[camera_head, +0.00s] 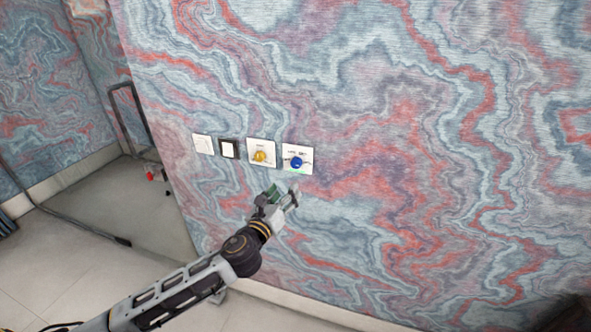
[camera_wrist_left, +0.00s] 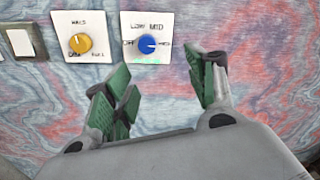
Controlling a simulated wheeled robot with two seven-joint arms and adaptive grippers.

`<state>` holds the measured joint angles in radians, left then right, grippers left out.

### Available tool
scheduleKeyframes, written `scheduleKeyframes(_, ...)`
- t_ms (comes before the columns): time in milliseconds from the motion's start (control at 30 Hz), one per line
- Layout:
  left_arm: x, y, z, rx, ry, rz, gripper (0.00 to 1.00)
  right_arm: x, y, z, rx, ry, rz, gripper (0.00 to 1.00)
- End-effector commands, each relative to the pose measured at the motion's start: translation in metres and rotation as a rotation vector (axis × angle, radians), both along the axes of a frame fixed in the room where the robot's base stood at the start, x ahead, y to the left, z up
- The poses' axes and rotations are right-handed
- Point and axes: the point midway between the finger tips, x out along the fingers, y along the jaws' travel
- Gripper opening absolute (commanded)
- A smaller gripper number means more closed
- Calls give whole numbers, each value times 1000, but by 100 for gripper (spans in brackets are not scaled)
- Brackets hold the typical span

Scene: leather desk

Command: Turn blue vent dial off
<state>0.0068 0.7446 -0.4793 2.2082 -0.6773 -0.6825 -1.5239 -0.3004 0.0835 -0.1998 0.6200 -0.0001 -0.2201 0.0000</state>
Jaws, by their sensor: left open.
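The blue vent dial (camera_head: 296,162) sits on a white square plate (camera_head: 303,171), the rightmost of a row on the marbled wall. In the left wrist view the blue dial (camera_wrist_left: 147,44) is near the top, with a light pointer mark and small printed labels around it. My left gripper (camera_head: 283,194) is just below the plate in the head view. In the wrist view its green-padded fingers (camera_wrist_left: 165,92) are spread apart and empty, below the dial and not touching it. My right gripper is not in view.
A yellow dial (camera_head: 260,156) on a white plate is directly left of the blue one. Further left are a dark-framed switch (camera_head: 229,148) and a white switch (camera_head: 202,144). The wall to the right is bare. A dark metal frame (camera_head: 132,108) stands behind the wall's left edge.

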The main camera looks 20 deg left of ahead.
Motion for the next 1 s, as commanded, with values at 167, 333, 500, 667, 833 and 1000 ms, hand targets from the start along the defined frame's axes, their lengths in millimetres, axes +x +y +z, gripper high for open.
scheduleKeyframes(167,1,8,0,201,-17,39,56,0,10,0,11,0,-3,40)
scheduleKeyframes(333,1,13,-2,375,-20,61,56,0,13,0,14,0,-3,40)
scheduleKeyframes(500,1,15,-2,496,-26,66,56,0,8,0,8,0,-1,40)
scheduleKeyframes(667,1,15,-2,541,-29,66,56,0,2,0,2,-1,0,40)
scheduleKeyframes(833,1,15,-2,543,-29,64,56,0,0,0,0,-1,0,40)
scheduleKeyframes(1000,2,14,-2,542,-29,65,56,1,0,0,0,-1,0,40)
